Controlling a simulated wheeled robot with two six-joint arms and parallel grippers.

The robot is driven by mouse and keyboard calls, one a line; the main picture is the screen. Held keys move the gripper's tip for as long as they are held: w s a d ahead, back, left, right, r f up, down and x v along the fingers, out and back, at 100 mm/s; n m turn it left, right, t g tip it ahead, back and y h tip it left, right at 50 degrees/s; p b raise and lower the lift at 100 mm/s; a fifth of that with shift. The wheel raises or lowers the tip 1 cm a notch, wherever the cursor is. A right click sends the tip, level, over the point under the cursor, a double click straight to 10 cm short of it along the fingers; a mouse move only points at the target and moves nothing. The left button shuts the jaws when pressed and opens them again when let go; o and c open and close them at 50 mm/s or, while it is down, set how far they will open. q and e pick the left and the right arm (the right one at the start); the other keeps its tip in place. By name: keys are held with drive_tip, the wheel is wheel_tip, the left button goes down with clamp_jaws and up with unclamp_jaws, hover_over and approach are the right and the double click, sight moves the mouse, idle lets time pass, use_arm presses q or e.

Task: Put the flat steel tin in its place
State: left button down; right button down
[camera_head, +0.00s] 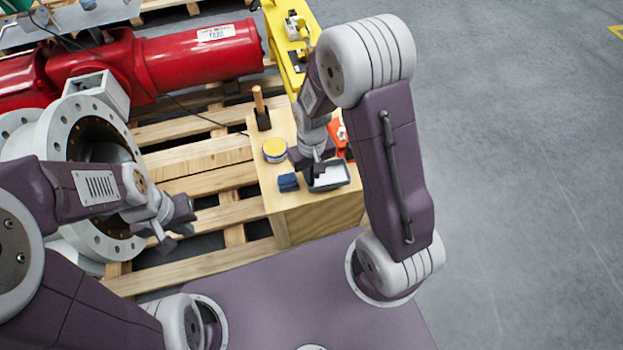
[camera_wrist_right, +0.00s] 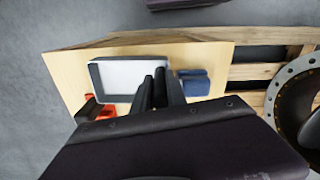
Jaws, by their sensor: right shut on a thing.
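A low round tin (camera_head: 275,149) with a yellow top and blue-and-white side stands on the wooden crate; it is the only round tin I see, and I cannot tell if it is the flat steel tin. My right gripper (camera_head: 316,172) is pointed down over the left side of a dark tray (camera_head: 345,181) with a pale inside. In the right wrist view its dark fingers (camera_wrist_right: 160,82) are close together by the edge of the tray (camera_wrist_right: 98,82); what they hold is hidden. My left gripper (camera_head: 178,232) is empty in front of the flange, its fingers seemingly apart.
A blue block (camera_head: 288,182) sits beside the tray; it also shows in the right wrist view (camera_wrist_right: 194,84). A wooden-handled tool (camera_head: 262,108) and an orange thing (camera_head: 341,134) are on the crate (camera_head: 310,222). A large grey flange (camera_head: 58,137) and red cylinder (camera_head: 205,65) stand left.

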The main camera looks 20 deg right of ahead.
sight(312, 180)
drive_tip(key=shift+f+b, duration=0.35)
drive_tip(key=shift+f, duration=1.1)
drive_tip(key=shift+f, duration=0.1)
drive_tip(key=shift+f, duration=0.15)
drive_tip(key=c, duration=1.3)
unclamp_jaws()
drive_tip(key=shift+c, duration=0.2)
